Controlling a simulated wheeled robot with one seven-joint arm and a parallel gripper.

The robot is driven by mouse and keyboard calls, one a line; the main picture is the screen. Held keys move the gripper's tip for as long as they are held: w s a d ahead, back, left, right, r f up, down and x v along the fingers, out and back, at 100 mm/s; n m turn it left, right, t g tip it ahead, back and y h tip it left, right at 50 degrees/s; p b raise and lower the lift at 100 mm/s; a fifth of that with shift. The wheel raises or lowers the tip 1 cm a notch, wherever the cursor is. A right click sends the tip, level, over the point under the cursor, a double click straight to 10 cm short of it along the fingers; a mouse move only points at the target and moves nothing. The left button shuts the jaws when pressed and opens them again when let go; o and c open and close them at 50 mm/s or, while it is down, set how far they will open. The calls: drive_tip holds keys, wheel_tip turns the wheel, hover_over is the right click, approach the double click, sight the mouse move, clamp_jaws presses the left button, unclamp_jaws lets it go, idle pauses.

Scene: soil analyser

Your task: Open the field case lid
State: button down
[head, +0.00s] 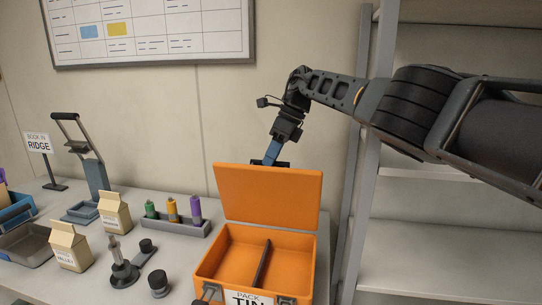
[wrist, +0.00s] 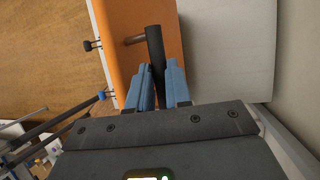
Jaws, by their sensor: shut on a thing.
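The orange field case (head: 210,262) stands at the front of the bench with its lid (head: 268,193) raised roughly upright at the back. The inside is visible and has a dark divider (head: 262,262). My gripper (head: 272,157) is behind the lid's upper edge, its fingertips partly hidden by the lid. In the wrist view, the blue fingers (wrist: 162,88) are shut on a black bar handle (wrist: 154,45), joined by a short stem to the lid's orange outer face (wrist: 125,45).
Left of the case are a tube rack (head: 180,228) with several coloured tubes, paper bags (head: 68,246), a dark stamp-like tool (head: 124,274) and a grey tray (head: 28,248). A shelf unit (head: 365,150) stands close on the right. The wall is behind.

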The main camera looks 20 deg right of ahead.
drive_tip(key=shift+s+d+f, duration=0.15)
drive_tip(key=shift+f, duration=0.7)
drive_tip(key=c, duration=1.3)
unclamp_jaws()
drive_tip(key=shift+c, duration=0.2)
drive_tip(key=shift+o, duration=1.4)
drive_tip(key=shift+r, duration=0.25)
drive_tip(key=shift+a+r, duration=0.1)
drive_tip(key=shift+a, duration=0.15)
